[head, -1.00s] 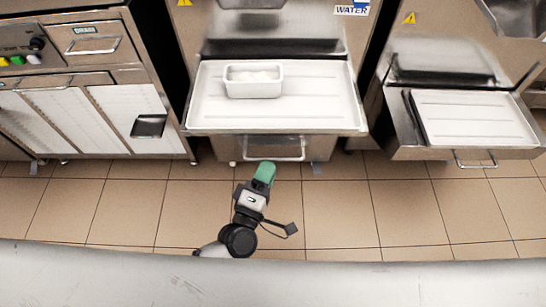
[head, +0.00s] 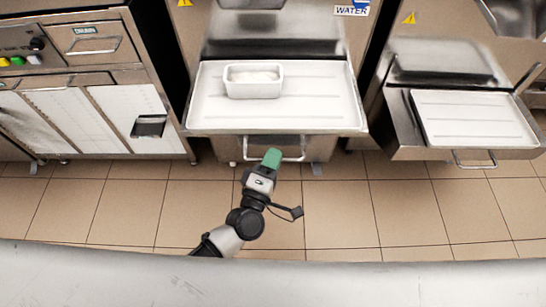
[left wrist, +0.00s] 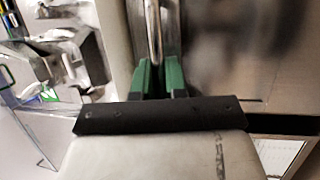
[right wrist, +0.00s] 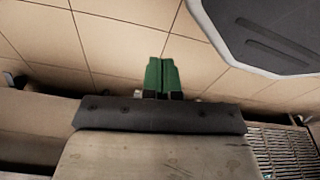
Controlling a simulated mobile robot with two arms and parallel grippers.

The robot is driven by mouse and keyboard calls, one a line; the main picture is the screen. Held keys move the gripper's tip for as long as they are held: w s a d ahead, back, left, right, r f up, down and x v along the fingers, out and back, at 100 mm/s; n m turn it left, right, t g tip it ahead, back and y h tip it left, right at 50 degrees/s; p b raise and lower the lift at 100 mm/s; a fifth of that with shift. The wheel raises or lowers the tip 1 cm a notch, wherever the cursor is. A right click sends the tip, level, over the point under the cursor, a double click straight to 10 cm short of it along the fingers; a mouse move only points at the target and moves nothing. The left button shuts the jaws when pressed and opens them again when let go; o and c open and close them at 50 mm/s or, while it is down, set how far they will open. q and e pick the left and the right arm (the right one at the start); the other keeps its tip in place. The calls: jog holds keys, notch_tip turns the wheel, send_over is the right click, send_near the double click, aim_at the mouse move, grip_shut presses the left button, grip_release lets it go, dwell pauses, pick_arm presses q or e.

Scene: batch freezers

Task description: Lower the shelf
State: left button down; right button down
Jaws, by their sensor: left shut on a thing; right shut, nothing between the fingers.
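The middle freezer's pulled-out shelf (head: 310,112) is a flat white tray surface in a steel frame. A white rectangular tub (head: 253,90) stands on its left half. A steel bar handle (head: 292,157) hangs below the shelf's front edge. My left gripper (head: 271,160) reaches up to this handle, with its green fingertips over the bar's middle. In the left wrist view, the green fingers (left wrist: 159,78) are shut on the upright-looking handle bar (left wrist: 154,30). My right gripper (right wrist: 161,76) shows only in the right wrist view, shut and empty above the tiled floor.
A second shelf with a white top (head: 475,118) and its own handle (head: 474,164) sticks out at right. A steel cabinet with white panels (head: 60,120) stands at left. The tiled floor (head: 400,200) in front is clear.

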pick_arm(q)
jog(key=shift+f, duration=0.1)
pick_arm(e)
jog(key=shift+f, duration=0.1)
